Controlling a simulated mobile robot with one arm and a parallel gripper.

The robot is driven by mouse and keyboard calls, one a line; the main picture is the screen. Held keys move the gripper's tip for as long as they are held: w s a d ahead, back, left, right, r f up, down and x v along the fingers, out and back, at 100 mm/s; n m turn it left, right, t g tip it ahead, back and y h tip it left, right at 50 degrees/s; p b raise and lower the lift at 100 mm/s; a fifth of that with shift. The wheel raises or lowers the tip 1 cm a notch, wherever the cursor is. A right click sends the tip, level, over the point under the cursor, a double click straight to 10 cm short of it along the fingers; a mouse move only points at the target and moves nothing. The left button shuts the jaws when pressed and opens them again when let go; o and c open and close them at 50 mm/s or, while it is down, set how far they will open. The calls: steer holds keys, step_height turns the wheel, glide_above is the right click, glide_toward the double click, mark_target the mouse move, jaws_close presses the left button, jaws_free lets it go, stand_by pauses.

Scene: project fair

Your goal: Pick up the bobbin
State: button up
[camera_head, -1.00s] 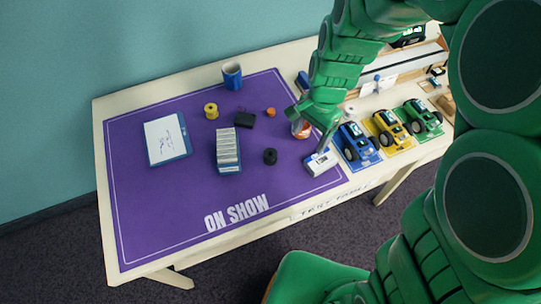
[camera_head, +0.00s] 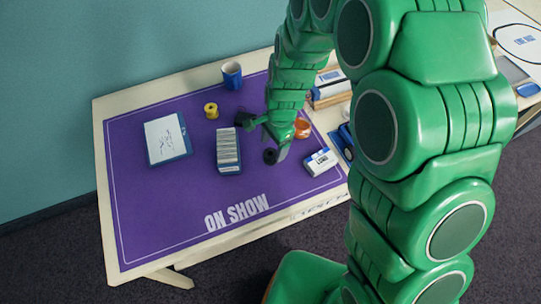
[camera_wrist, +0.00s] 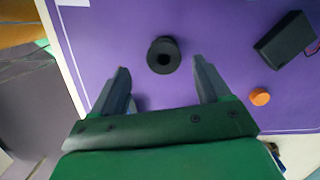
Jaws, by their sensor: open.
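Two spool-shaped pieces lie on the purple mat, and I cannot tell for sure which one is the bobbin. A black round one with a centre hole (camera_head: 270,156) sits right of the card box; the wrist view shows it too (camera_wrist: 163,55), just beyond the fingertips and between their lines. A yellow flanged one (camera_head: 211,110) stands farther back left, outside the wrist view. My gripper (camera_head: 264,139) is open and empty above the mat, close to the black piece; its two fingers show apart in the wrist view (camera_wrist: 160,68).
A box of cards (camera_head: 228,170), a black box (camera_wrist: 284,40) and a small orange piece (camera_wrist: 260,96) are nearby. The mat's front left (camera_head: 150,215) is clear.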

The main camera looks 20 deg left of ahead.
mark_target(271, 154)
steer(key=shift+s+a+f, duration=0.1)
steer(key=shift+a+f, duration=0.1)
steer(key=shift+f, duration=1.15)
steer(key=shift+s+a+f, duration=0.1)
steer(key=shift+a+f, duration=0.1)
steer(key=shift+f, duration=1.15)
steer(key=c, duration=1.1)
